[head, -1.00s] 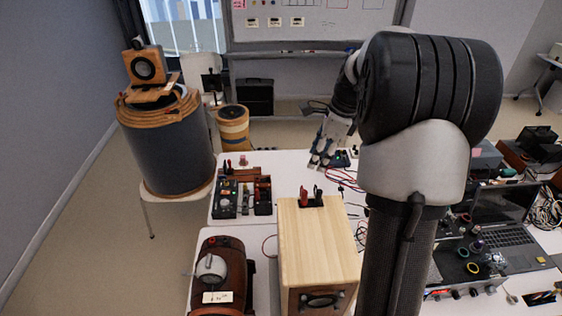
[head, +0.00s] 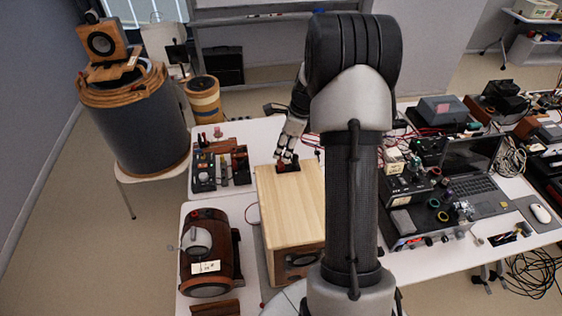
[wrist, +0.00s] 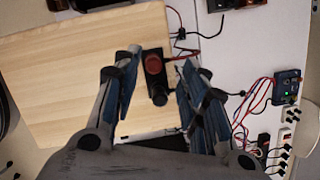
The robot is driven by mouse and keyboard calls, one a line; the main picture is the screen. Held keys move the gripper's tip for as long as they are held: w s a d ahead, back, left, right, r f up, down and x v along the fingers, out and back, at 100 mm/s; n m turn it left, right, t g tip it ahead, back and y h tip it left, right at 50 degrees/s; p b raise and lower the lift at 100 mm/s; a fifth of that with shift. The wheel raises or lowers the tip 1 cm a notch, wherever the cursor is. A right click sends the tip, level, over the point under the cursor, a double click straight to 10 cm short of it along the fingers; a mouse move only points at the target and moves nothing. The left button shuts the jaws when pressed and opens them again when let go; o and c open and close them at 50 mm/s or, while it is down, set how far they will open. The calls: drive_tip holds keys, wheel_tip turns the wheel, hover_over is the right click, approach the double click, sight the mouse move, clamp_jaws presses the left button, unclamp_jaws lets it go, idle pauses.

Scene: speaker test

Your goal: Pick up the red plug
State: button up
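The red plug (wrist: 153,64) stands in a small black terminal plate (wrist: 147,84) on top of the pale wooden speaker box (wrist: 70,82). A black plug (wrist: 159,97) stands beside it in the same plate. In the wrist view my gripper (wrist: 160,60) is open, with one finger on each side of the plugs and nothing held. I cannot tell how high the fingertips are above the plate. In the head view my gripper (head: 287,155) is over the far end of the box (head: 290,205), where its fingers partly hide the plugs.
A small dark box with sockets (wrist: 287,87) and red leads lie to the right of the speaker box in the wrist view. In the head view a tool tray (head: 220,168) and a brown rounded device (head: 208,250) stand left, and a laptop (head: 470,190) stands right.

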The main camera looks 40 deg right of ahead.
sight(281, 157)
drive_tip(key=x, duration=0.4)
drive_tip(key=shift+s+a, duration=0.15)
drive_tip(key=shift+s, duration=0.25)
drive_tip(key=shift+w+f, duration=0.15)
drive_tip(key=shift+f, duration=0.3)
drive_tip(key=shift+a, duration=0.1)
drive_tip(key=shift+c, duration=0.5)
clamp_jaws()
drive_tip(key=shift+r, duration=0.15)
wheel_tip(281, 157, up, 20)
drive_tip(key=shift+p, duration=0.45)
